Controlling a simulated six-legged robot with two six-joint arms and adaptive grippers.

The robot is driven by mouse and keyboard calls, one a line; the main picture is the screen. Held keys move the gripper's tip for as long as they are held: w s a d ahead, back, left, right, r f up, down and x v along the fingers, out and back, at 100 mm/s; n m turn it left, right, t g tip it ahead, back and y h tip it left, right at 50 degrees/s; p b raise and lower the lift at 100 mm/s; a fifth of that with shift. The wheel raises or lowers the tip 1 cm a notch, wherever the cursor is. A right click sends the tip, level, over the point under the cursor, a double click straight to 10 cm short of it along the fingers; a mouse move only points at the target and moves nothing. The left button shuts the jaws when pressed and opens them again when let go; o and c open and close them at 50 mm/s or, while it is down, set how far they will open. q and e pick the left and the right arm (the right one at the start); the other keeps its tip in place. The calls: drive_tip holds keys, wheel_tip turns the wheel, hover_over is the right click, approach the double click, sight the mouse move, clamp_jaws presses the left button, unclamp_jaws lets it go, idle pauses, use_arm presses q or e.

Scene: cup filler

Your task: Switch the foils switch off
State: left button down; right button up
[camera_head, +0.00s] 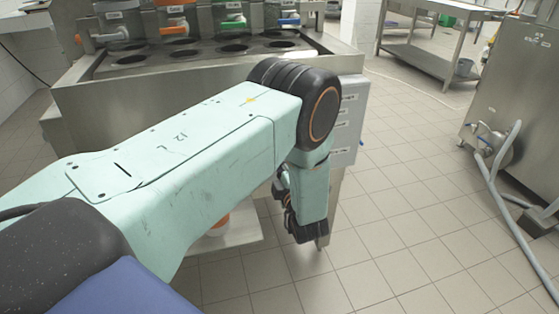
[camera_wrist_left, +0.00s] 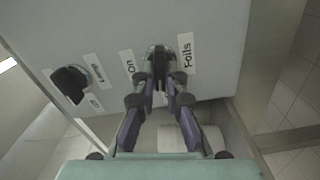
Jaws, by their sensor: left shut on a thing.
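The foils switch (camera_wrist_left: 160,57) is a dark round knob on a grey panel, between an "On" label and a "Foils" label in the left wrist view. The fingers of my left gripper (camera_wrist_left: 160,98) reach up to it and are shut on its knob. The fingertips cover part of the knob, so its exact setting is hard to read. In the head view my arm hides most of the machine's side. The grey control box (camera_head: 347,120) shows partly behind my elbow, and the switch itself is hidden there.
A second dark knob (camera_wrist_left: 71,85), by a "Lamp" label, sits left on the same panel. The cup filler machine (camera_head: 200,68) with round cup holes stands behind my arm. A steel cabinet (camera_head: 520,90) with hoses stands at the right. Tiled floor (camera_head: 410,200) between them is clear.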

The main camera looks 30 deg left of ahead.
use_arm(q)
drive_tip(key=shift+n, duration=1)
drive_tip(key=shift+w+d, duration=0.1)
drive_tip(key=c, duration=1.4)
unclamp_jaws()
drive_tip(key=v, duration=1.2)
